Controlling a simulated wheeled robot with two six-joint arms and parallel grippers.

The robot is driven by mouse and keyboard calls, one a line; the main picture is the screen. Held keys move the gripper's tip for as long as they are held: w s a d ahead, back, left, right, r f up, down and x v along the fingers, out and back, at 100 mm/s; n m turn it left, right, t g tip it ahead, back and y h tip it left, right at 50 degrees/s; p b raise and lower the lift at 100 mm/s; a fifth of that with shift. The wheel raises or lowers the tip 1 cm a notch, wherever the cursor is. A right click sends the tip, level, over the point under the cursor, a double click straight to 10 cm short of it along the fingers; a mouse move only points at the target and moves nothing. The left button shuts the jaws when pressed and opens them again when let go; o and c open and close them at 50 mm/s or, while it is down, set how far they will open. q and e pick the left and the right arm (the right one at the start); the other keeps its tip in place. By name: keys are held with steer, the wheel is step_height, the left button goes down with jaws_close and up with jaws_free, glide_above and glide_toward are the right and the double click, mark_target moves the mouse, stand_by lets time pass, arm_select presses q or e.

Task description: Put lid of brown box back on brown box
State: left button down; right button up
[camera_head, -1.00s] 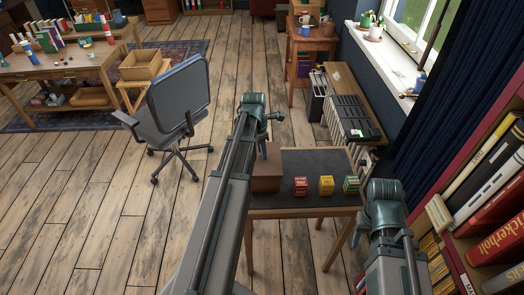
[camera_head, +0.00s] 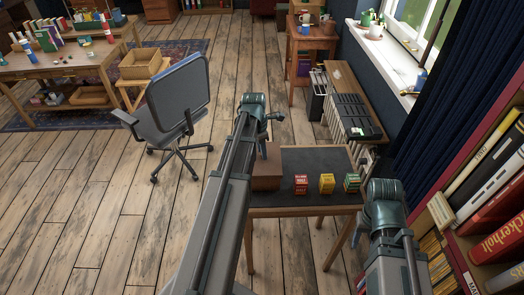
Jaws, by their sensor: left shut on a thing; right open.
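The brown box (camera_head: 267,184) stands at the left end of a small dark-topped table (camera_head: 312,160). My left arm partly hides its left side. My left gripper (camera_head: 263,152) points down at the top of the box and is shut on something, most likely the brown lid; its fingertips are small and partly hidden. I cannot make out the lid as separate from the box, nor whether it is seated. My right gripper (camera_head: 355,238) is open, beside the front right of the table, mostly hidden by its own arm.
A red box (camera_head: 301,184), a yellow box (camera_head: 327,184) and a green box (camera_head: 351,183) stand in a row on the table, right of the brown box. An office chair (camera_head: 176,105) stands to the left. A bookshelf (camera_head: 465,220) is close on the right.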

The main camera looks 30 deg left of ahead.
arm_select(q)
steer(key=shift+f+b, duration=0.3)
stand_by(0.6)
steer(key=c, duration=0.5)
jaws_free()
steer(key=shift+c, duration=0.2)
steer(key=shift+r, duration=0.2)
steer(key=shift+r+p, duration=3.4)
steer(key=shift+p, duration=0.2)
